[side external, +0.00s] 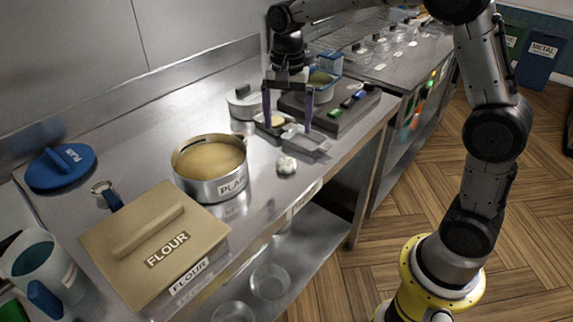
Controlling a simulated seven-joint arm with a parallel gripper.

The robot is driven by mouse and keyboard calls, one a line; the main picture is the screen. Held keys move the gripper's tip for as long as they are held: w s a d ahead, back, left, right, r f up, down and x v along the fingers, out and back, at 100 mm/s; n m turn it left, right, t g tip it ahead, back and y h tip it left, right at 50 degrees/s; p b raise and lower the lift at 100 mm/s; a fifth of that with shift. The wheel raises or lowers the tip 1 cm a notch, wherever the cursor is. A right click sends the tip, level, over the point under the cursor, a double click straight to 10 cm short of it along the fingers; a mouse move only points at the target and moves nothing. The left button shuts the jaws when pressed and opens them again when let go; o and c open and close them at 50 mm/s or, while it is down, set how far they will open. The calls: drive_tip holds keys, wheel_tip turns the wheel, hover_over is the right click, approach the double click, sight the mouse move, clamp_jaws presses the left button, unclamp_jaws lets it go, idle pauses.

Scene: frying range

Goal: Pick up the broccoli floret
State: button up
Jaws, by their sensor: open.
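A small pale, whitish-green lump (286,165), which looks like the floret, sits on the steel counter near its front edge, right of the steel pot. It is small in the picture, so I cannot be sure that it is broccoli. My gripper (287,126) points down with its two fingers wide apart. In the picture its fingertips show above and behind the lump, over small metal trays. Nothing is visibly held between the fingers.
The steel pot (211,188) of tan contents and the flour box (155,245) stand to the left. A small grey metal tray (305,141) lies behind the lump.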

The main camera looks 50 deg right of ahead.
sight(286, 161)
drive_tip(key=f, duration=1.1)
drive_tip(key=shift+w+f, duration=0.2)
drive_tip(key=c, duration=1)
